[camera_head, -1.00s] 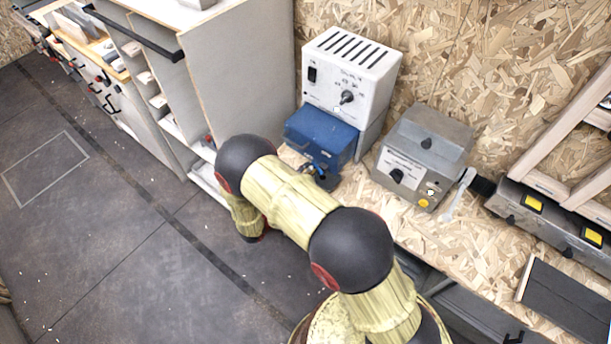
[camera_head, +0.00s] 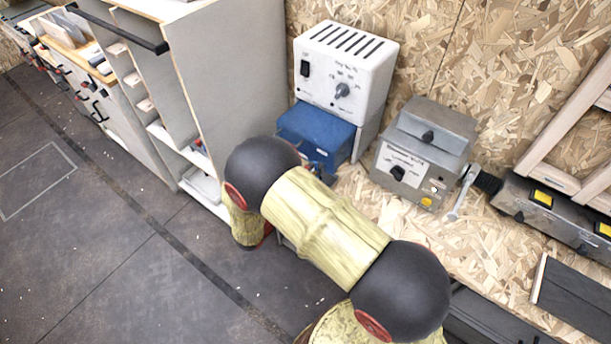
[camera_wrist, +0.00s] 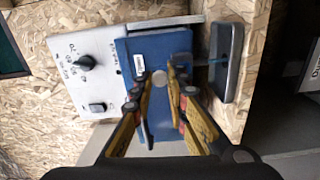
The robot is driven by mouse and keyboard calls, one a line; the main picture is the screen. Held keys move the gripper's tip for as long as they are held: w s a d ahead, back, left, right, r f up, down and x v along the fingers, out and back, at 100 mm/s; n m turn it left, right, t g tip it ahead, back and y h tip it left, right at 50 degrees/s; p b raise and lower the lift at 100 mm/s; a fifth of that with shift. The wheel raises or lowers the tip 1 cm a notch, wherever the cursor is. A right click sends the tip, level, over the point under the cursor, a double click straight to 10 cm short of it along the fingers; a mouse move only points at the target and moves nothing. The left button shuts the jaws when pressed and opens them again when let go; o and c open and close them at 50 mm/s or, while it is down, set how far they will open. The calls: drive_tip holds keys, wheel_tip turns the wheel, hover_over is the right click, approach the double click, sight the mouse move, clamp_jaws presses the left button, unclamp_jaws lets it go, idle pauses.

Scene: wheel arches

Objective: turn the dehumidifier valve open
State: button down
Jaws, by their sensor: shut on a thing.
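The dehumidifier is a white box (camera_head: 345,62) above a blue tank (camera_head: 318,128) on the bench in the head view. In the wrist view the white panel (camera_wrist: 85,65) is at the left and the blue tank (camera_wrist: 155,40) is in the middle. A small round grey valve knob (camera_wrist: 159,78) sits on the blue face. My gripper (camera_wrist: 162,82) has its yellow-and-black fingers on either side of the knob, shut on it. How far the valve is turned cannot be told. In the head view my arm hides most of the gripper.
A grey box with dials (camera_head: 425,150) stands right of the dehumidifier, with a grey lever (camera_head: 463,192) beside it. A tall shelf cabinet (camera_head: 235,90) stands close on the left. A dark tray (camera_wrist: 227,62) lies beside the tank. The floor at left is clear.

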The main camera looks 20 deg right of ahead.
drive_tip(key=shift+s+d+f+m+b, duration=0.1)
drive_tip(key=shift+s+m+b, duration=0.1)
drive_tip(key=shift+m+b, duration=0.25)
idle(0.3)
drive_tip(key=c, duration=1.7)
unclamp_jaws()
drive_tip(key=v, duration=1.2)
